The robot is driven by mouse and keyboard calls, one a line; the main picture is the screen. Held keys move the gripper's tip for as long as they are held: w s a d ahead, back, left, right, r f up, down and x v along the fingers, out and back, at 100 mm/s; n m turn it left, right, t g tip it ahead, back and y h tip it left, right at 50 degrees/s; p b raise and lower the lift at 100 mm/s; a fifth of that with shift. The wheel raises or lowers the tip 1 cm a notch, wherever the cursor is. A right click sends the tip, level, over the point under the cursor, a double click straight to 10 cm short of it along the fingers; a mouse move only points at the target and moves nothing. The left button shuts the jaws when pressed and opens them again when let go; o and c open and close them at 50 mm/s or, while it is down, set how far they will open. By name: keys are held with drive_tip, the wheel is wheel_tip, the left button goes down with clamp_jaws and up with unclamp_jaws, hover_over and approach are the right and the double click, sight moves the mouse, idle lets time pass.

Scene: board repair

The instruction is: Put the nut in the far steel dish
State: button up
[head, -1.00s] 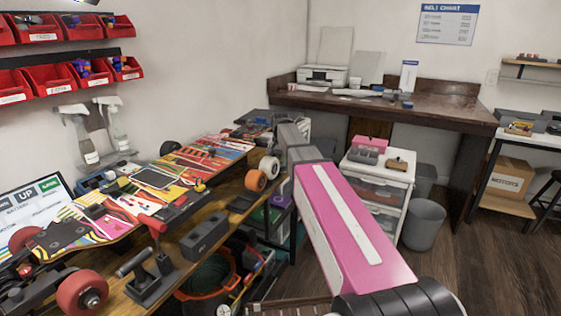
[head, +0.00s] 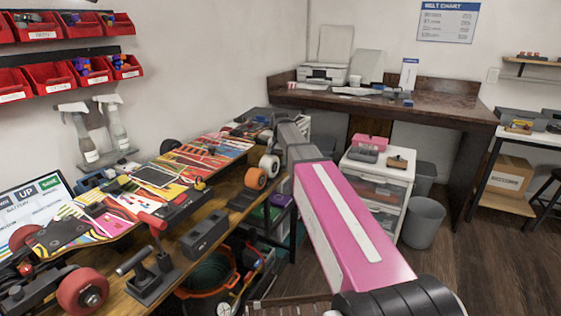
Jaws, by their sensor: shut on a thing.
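My arm, with a pink link (head: 345,222) and a grey wrist part (head: 303,153), reaches from the lower right towards the far end of the wooden workbench (head: 190,268). My gripper's fingers cannot be made out beyond the wrist, so what they hold does not show. I cannot make out the nut or the far steel dish. The far end of the bench, beside the wrist, is small and crowded.
A colourful skateboard deck (head: 205,152) with orange and white wheels lies along the bench. Grey blocks (head: 205,234) and a black stand (head: 152,280) sit at its front edge. A white drawer unit (head: 378,185) and a grey bin (head: 423,223) stand right of my arm.

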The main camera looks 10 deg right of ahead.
drive_tip(key=shift+f, duration=0.3)
drive_tip(key=o, duration=1)
drive_tip(key=shift+c, duration=1.3)
drive_tip(key=shift+r, duration=0.15)
wheel_tip(320, 180, up, 7)
drive_tip(key=shift+s+d+r, duration=0.1)
drive_tip(key=shift+d, duration=0.05)
